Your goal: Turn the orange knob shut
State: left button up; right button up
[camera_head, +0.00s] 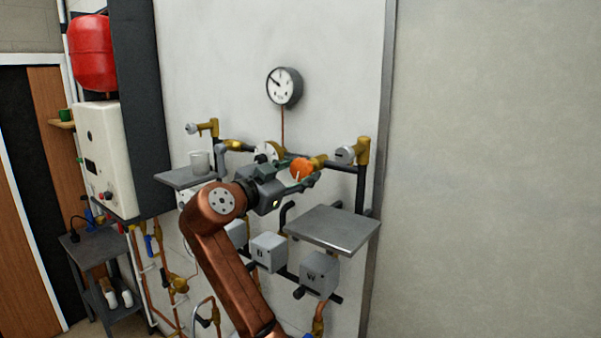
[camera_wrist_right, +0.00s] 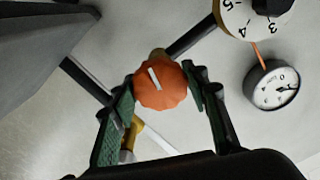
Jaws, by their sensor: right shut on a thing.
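The orange knob (camera_head: 301,168) sits on a brass valve on the wall panel in the head view. It also shows in the right wrist view (camera_wrist_right: 161,86), with a white mark line across its face, tilted from upright. My right gripper (camera_head: 300,180) reaches it from the left and front. In the right wrist view the two green-padded fingers (camera_wrist_right: 160,92) stand on either side of the knob, closed on its rim. My left gripper is not in view.
A white numbered dial (camera_head: 266,152) is just left of the knob. A gauge (camera_head: 285,86) hangs above. A grey shelf (camera_head: 335,228) juts out below right; another shelf (camera_head: 180,178) at left holds a light cup (camera_head: 200,162). Grey boxes (camera_head: 268,252) and pipes are below.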

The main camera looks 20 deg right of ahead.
jog(key=m, duration=0.7)
jog(key=shift+w+f, duration=0.1)
jog(key=shift+f, duration=0.15)
jog(key=m, duration=0.4)
jog(key=shift+m, duration=1.9)
jog(key=o, duration=1.2)
jog(key=shift+r, duration=0.2)
jog(key=shift+c, duration=0.2)
jog(key=v, duration=1.2)
jog(key=shift+a, duration=0.1)
